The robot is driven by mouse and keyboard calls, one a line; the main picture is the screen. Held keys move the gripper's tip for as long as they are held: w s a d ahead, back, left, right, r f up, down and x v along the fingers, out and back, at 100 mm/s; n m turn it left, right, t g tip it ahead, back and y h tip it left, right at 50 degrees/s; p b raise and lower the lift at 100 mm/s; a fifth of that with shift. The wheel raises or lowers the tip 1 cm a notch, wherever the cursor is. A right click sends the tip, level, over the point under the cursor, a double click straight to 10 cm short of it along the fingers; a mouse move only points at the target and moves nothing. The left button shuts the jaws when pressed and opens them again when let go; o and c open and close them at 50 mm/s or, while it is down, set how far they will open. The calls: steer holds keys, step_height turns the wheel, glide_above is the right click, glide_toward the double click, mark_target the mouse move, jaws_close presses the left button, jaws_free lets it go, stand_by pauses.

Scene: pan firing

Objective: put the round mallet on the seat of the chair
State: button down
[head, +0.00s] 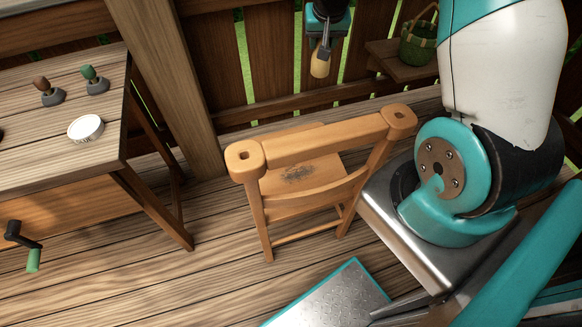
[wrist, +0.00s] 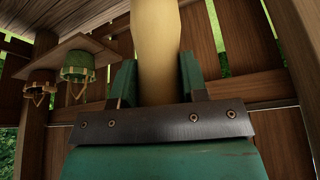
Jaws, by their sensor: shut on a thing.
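The chair (head: 372,138) is light wood and stands upright in the middle of the head view, its back nearest the camera. Its seat (head: 325,168) shows behind the back rail, bare, with a dark worn patch. My gripper (head: 324,48) is at the top of the head view, beyond the chair and above its seat level. It is shut on a pale yellow wooden piece, which I take for the round mallet (head: 319,65). In the wrist view the piece (wrist: 159,45) rises between the fingers of the gripper (wrist: 160,80). Its full shape is hidden.
A wooden workbench (head: 50,140) on the left holds a round white-topped tin (head: 86,128) and two small knobbed tools (head: 93,80). A green basket (head: 418,44) sits on a shelf (head: 395,65) at the back right, before the fence. Deck is clear left of the chair.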

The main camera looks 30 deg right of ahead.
steer(key=f+b, duration=0.9)
steer(key=f, duration=0.5)
steer(key=f+b, duration=0.9)
steer(key=f, duration=0.6)
steer(key=f+b, duration=0.9)
steer(key=f, duration=0.6)
steer(key=shift+w+f, duration=0.25)
steer(key=shift+f, duration=0.1)
steer(key=c, duration=0.6)
jaws_free()
steer(key=shift+c, duration=0.2)
steer(key=p+v, duration=0.9)
steer(key=v, duration=0.3)
